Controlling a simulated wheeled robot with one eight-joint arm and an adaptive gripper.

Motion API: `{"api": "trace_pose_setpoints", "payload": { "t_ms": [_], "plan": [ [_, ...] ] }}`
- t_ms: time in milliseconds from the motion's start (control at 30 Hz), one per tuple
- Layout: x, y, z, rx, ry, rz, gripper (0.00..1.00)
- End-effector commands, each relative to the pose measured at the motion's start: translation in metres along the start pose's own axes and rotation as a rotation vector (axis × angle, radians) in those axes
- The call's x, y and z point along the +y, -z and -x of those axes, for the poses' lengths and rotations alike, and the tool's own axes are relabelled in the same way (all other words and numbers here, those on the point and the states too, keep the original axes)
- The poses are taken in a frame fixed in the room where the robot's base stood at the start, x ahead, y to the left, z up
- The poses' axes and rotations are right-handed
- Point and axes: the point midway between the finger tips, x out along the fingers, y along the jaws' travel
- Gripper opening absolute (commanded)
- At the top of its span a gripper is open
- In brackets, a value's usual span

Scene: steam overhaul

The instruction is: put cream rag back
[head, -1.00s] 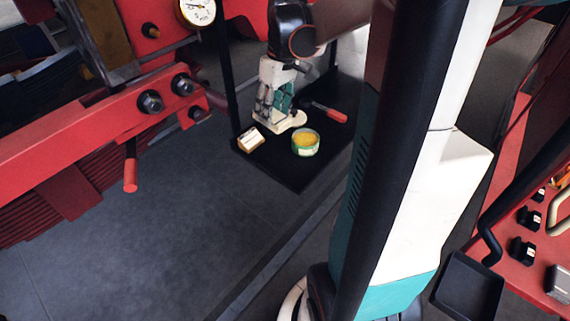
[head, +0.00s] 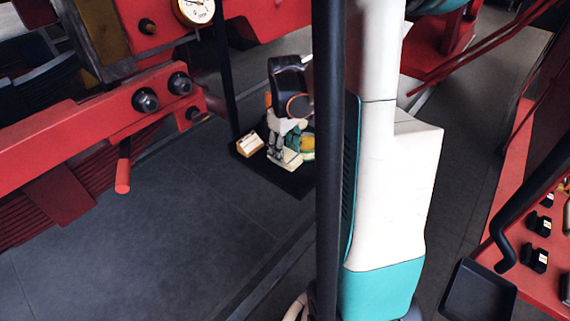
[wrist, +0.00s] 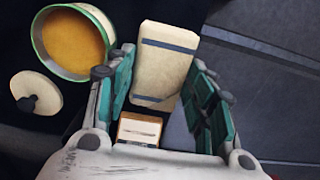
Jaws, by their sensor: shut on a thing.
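The cream rag (wrist: 166,55) is a folded pad with two dark bands. In the wrist view it lies between the fingertips of my gripper (wrist: 163,80), which is shut on it. In the head view the rag (head: 287,158) shows as a pale patch beneath my gripper (head: 284,148), low over the black mat (head: 296,188). I cannot tell whether it touches the mat. A small box with a pale top (head: 249,145) is at the mat's left corner; it also shows between the finger bases in the wrist view (wrist: 139,130).
A green-rimmed tin of yellow paste (wrist: 72,42) is left of the rag, with a round knobbed lid (wrist: 37,93) beside it. A dark post (head: 224,85) stands at the mat's left. Red machinery (head: 80,130) is at left. The grey floor in front is clear.

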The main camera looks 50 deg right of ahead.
Motion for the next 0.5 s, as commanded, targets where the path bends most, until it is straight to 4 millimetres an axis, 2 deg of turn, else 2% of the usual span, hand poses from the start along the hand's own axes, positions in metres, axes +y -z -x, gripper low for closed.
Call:
{"api": "trace_pose_setpoints", "payload": {
  "t_ms": [167,400,500],
  "plan": [
    [0.0,0.0,-0.01,0.0,0.0,0.0,0.3],
    [0.0,0.0,-0.044,0.0,0.0,0.0,0.3],
    [0.0,0.0,-0.047,0.0,0.0,0.0,0.3]
  ]
}}
